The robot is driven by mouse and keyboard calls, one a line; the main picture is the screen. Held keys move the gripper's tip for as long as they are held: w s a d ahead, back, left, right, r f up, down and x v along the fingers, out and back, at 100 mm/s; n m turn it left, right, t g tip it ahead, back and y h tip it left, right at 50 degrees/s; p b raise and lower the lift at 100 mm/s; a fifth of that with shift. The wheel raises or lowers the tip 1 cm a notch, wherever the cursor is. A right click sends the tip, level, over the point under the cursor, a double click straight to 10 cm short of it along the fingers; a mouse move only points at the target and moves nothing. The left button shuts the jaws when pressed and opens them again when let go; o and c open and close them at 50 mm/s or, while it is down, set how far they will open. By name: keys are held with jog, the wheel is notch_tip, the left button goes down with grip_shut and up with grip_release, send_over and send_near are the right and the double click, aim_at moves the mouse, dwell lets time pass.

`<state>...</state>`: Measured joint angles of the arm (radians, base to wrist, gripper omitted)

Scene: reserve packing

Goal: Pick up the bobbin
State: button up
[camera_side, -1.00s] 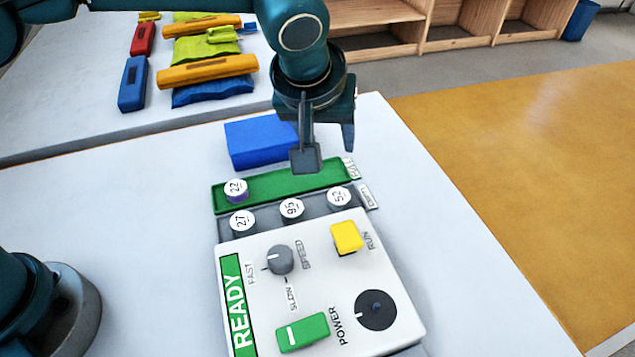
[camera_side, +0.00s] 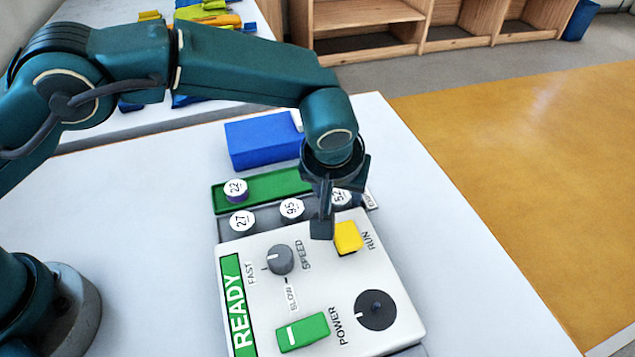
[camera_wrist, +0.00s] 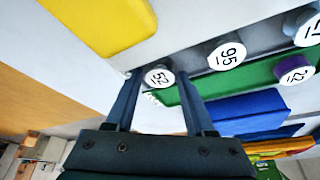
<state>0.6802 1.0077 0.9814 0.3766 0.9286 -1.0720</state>
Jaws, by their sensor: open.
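Several round bobbins with white numbered tops stand by the machine. Bobbin 52 (camera_side: 341,197) is at the right end of the grey strip, partly hidden by my gripper (camera_side: 340,215). Bobbins 27 (camera_side: 242,221) and 95 (camera_side: 291,209) stand on the same strip to its left. Bobbin 22 (camera_side: 235,190), with a purple side, is on the green tray (camera_side: 275,184). In the wrist view, bobbin 52 (camera_wrist: 158,76) lies between the two spread fingers of my gripper (camera_wrist: 155,85), with gaps on both sides. The gripper is open and holds nothing.
The machine panel (camera_side: 235,247) has a yellow RUN button (camera_side: 347,236) close to my gripper, a grey speed knob (camera_side: 280,259), a green POWER switch (camera_side: 302,332) and a black dial (camera_side: 376,310). A blue box (camera_side: 262,142) stands behind the green tray. The table's right side is clear.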

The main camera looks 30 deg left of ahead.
grip_shut()
jog(key=shift+r, duration=0.15)
